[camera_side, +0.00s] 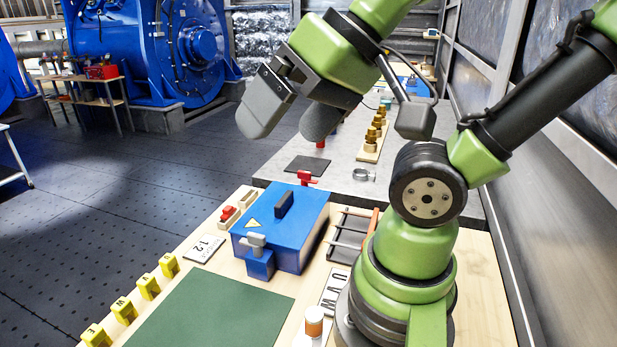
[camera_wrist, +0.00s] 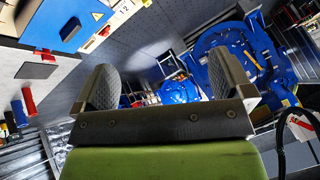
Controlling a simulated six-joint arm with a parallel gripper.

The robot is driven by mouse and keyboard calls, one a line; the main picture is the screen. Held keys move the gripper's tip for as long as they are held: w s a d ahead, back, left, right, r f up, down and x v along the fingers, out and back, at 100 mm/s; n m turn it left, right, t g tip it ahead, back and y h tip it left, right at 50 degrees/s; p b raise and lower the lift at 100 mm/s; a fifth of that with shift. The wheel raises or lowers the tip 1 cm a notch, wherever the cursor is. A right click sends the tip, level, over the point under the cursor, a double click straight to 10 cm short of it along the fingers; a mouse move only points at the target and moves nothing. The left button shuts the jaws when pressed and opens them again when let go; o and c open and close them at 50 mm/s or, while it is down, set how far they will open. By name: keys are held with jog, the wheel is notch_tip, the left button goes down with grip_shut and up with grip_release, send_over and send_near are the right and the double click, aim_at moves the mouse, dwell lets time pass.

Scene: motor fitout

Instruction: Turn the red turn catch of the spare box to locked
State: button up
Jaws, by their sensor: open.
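The blue spare box (camera_side: 290,232) stands on the wooden board, with a black handle and a warning triangle on its lid. The red turn catch (camera_side: 307,178) is at its far end; its exact angle is hard to tell. A grey catch (camera_side: 256,240) is at the near end. In the wrist view part of the box (camera_wrist: 55,18) shows at upper left, with a small red piece (camera_wrist: 45,54) at its edge. My gripper (camera_side: 292,112) is open and empty, high above and beyond the box. Its spread fingers (camera_wrist: 165,85) also show in the wrist view.
A dark square pad (camera_side: 307,165) and a metal ring clamp (camera_side: 363,175) lie on the grey table behind the box. Brass fittings (camera_side: 375,135) stand farther back. Yellow tags (camera_side: 148,287) line the left edge beside a green mat (camera_side: 215,312). A rack (camera_side: 350,235) is right of the box.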

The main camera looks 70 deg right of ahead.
jog(key=shift+w, duration=0.15)
jog(key=c, duration=0.3)
jog(key=shift+w+d+r+g+h, duration=0.2)
jog(key=shift+w+d, duration=0.25)
jog(key=shift+w, duration=0.15)
jog(key=shift+w+d+r+g+h, duration=0.2)
jog(key=shift+w+d, duration=0.25)
jog(key=shift+w, duration=0.15)
jog(key=c, duration=0.7)
jog(key=n+g+h, duration=0.1)
jog(key=n+g, duration=0.3)
jog(key=g, duration=0.2)
send_over(304, 172)
notch_tip(304, 172, down, 14)
jog(key=shift+c, duration=0.2)
notch_tip(304, 172, down, 10)
jog(key=shift+d+r, duration=0.1)
